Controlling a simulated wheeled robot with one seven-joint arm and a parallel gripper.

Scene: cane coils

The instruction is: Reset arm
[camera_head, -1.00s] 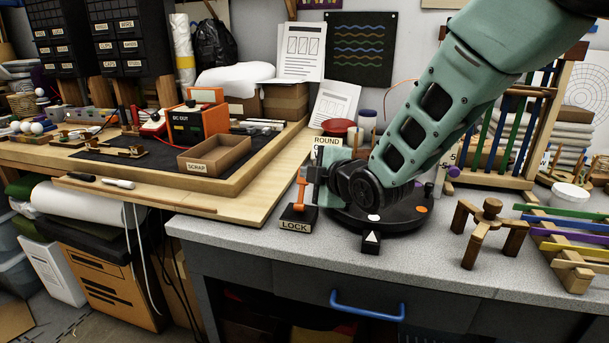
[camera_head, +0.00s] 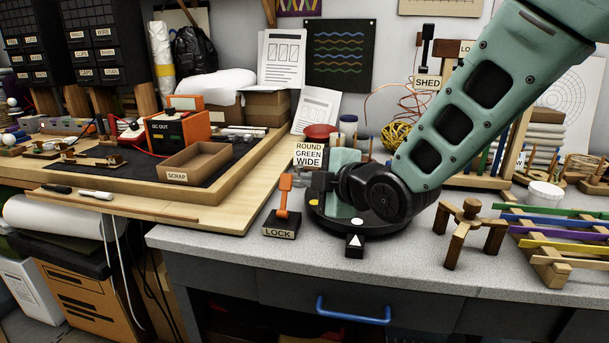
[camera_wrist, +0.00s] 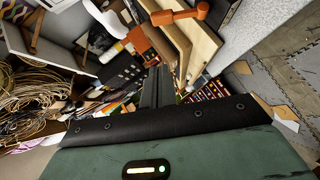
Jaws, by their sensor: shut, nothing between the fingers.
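My green arm (camera_head: 470,110) reaches in from the upper right over the grey bench, bent at its black wrist joint. My gripper is shut and empty; its dark fingers (camera_wrist: 157,88) lie together in the middle of the wrist view. In the head view the gripper (camera_head: 322,183) is small and partly hidden by the wrist, just right of the orange lever (camera_head: 285,196). The lever stands on a black block labelled LOCK (camera_head: 280,225). I cannot tell whether gripper and lever touch, but they look apart. Below the wrist is a black round turntable (camera_head: 385,224) with coloured dots.
A card reading ROUND GREEN WIDE (camera_head: 308,155) stands behind the gripper. A three-legged wooden stand (camera_head: 470,228) and a rack of coloured strips (camera_head: 555,235) are to the right. A wooden board with a SCRAP tray (camera_head: 192,160) is at left. Bare bench lies in front.

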